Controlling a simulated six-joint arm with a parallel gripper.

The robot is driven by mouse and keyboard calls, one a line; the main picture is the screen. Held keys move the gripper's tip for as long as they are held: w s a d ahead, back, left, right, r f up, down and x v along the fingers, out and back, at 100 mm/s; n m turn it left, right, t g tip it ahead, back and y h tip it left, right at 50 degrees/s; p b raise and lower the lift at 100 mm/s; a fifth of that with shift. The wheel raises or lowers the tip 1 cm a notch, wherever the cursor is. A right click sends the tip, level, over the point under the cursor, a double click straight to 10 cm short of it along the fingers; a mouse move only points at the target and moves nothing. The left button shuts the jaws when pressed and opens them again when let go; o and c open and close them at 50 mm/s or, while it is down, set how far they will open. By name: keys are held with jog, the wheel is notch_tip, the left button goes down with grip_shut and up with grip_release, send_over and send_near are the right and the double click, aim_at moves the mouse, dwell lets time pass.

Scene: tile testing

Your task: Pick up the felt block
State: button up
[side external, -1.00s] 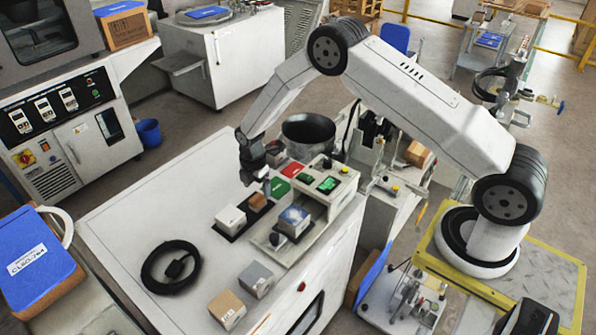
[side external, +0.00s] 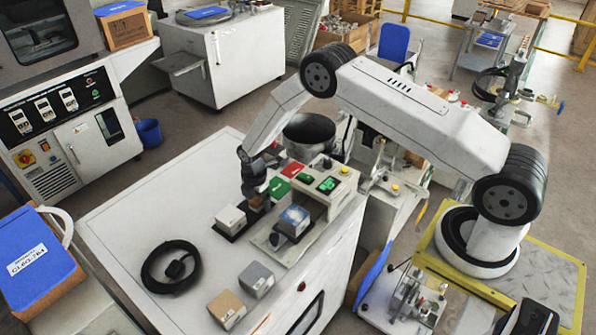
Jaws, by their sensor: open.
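Several small blocks sit on the white workbench (side external: 130,225), and I cannot tell by sight which one is felt. A brown block (side external: 256,202) and a white block (side external: 230,218) stand on a dark strip. A grey block (side external: 256,280) and a tan block (side external: 227,309) stand near the front edge. A block with a blue top (side external: 294,217) sits on the testing device. My gripper (side external: 252,194) is open and points down, just above or around the brown block, which it partly hides. I cannot tell whether it touches the block.
A testing device (side external: 337,200) with a green display stands right of my gripper, with red (side external: 293,170) and green (side external: 279,187) pieces beside it. A coiled black cable (side external: 171,267) lies to the left. A dark round bowl (side external: 309,131) stands behind. The bench's left part is clear.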

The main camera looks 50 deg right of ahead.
dwell(0.4)
grip_shut()
jog(key=shift+r, duration=0.1)
jog(key=shift+r, duration=0.7)
jog(key=s+r, duration=0.3)
jog(key=s, duration=0.1)
jog(key=s+r, duration=0.3)
jog(key=r, duration=0.1)
jog(key=s+r, duration=0.3)
jog(key=s, duration=0.1)
jog(key=shift+s+r, duration=0.2)
jog(key=shift+s, duration=0.15)
jog(key=shift+s+r, duration=0.25)
jog(key=shift+s, duration=0.35)
jog(key=shift+s+r, duration=0.25)
jog(key=shift+s, duration=0.3)
